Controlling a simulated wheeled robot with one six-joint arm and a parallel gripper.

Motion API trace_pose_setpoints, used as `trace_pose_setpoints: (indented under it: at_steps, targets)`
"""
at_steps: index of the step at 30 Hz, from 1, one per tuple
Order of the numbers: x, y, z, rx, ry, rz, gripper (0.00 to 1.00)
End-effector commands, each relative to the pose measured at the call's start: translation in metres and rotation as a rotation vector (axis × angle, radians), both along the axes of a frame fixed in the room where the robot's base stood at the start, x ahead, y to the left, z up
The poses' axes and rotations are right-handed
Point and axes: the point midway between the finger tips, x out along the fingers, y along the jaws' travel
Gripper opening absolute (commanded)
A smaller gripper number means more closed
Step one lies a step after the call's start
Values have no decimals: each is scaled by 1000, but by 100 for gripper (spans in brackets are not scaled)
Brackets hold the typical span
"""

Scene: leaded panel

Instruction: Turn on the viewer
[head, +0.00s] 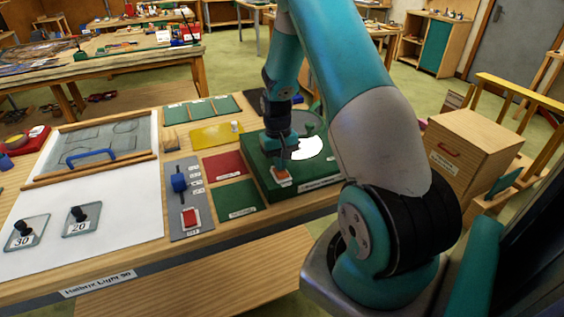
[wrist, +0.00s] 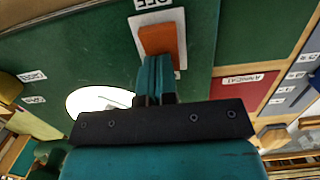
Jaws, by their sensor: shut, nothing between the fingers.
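The viewer is a green box (head: 262,185) on the table, with a bright white disc (head: 308,148) on top. A small orange-red switch (head: 282,176) on a white plate sits near its front edge. In the wrist view the switch (wrist: 162,42) lies just beyond my fingertips, with a partly cut-off label beside it. The white disc (wrist: 98,101) also shows there, partly hidden by my gripper. My gripper (wrist: 157,62) is shut and empty, its fingertips over one end of the switch. I cannot tell whether they touch it.
A grey panel (head: 175,210) with a blue knob (head: 179,182) and a red switch (head: 189,217) lies left of the viewer. Red (head: 222,166), green (head: 238,199) and yellow (head: 214,134) mats are near. A wooden box (head: 471,150) stands right.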

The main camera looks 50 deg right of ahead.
Motion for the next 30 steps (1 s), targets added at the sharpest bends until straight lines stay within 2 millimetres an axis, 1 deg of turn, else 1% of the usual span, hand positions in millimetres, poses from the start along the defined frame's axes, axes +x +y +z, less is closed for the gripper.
trace_pose_setpoints:
  at_steps: [1,9,17,19,23,28,29,30]
  targets:
    - [-7,5,-10,11,15,1,0]
    - [-18,10,-9,16,22,1,0]
    - [-20,10,-8,18,26,0,0]
    - [-19,10,-5,16,25,0,0]
    - [-16,8,10,11,17,1,0]
    - [-4,6,51,-7,-16,9,0]
    - [-2,5,50,-10,-21,9,0]
    - [0,5,57,-11,-24,10,0]
